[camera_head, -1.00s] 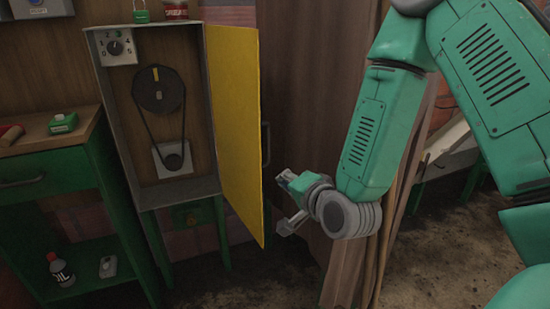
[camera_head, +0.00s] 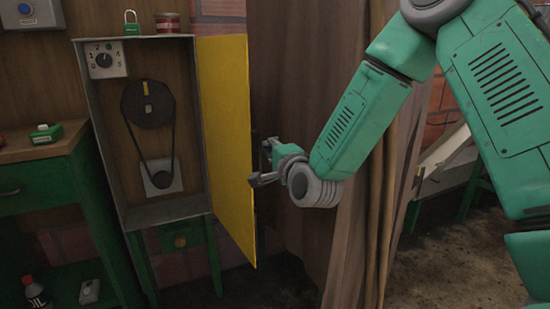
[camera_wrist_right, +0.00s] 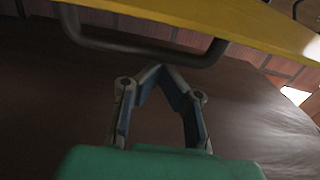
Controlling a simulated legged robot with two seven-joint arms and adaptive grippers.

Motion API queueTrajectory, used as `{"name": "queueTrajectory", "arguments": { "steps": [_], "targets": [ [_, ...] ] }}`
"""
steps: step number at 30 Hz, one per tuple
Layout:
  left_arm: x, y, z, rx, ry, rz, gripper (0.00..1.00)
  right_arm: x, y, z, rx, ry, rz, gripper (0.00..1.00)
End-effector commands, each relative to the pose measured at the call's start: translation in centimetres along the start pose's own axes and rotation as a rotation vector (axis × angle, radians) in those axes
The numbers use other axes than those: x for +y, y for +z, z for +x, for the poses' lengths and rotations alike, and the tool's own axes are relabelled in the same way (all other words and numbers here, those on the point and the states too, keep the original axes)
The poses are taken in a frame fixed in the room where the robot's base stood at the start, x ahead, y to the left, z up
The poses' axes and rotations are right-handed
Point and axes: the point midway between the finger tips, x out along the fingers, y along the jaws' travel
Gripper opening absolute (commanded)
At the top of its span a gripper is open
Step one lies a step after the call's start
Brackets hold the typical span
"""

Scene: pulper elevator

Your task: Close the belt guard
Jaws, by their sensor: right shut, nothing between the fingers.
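The belt guard is a yellow door (camera_head: 224,145) hinged on the right side of a grey metal box (camera_head: 98,135). It stands wide open. Inside the box are a dark pulley (camera_head: 150,104), a belt and a numbered dial (camera_head: 107,60). My right gripper (camera_head: 258,162) is shut and empty, just right of the door's outer face. In the right wrist view, the door (camera_wrist_right: 230,22) crosses the top with its dark bar handle (camera_wrist_right: 140,46). The gripper (camera_wrist_right: 158,70) is just below that handle, and I cannot tell whether they touch. My left gripper is not in view.
A green padlock (camera_head: 131,23) and a red can (camera_head: 168,22) stand on top of the box. A green workbench (camera_head: 40,185) is at left. A brown curtain (camera_head: 310,100) hangs behind my right arm. The space before the box is clear.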

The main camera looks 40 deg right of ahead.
Motion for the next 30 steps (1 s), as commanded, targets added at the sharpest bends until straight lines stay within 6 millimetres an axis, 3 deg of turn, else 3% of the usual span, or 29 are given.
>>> {"name": "queueTrajectory", "arguments": {
  "steps": [5,19,26,30],
  "targets": [
    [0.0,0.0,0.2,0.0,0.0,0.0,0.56,0.0,0.0,0.7,0.0,0.001,0.0,0.0],
    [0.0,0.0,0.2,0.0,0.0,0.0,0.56,0.0,0.7,0.5,-0.001,0.001,-0.001,0.0],
    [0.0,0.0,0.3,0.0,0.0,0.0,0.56,0.1,4.0,-0.4,-0.004,0.003,-0.001,0.0],
    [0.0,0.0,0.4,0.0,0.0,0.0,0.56,0.1,7.5,-0.9,-0.004,0.003,-0.001,0.0]
  ]
}}
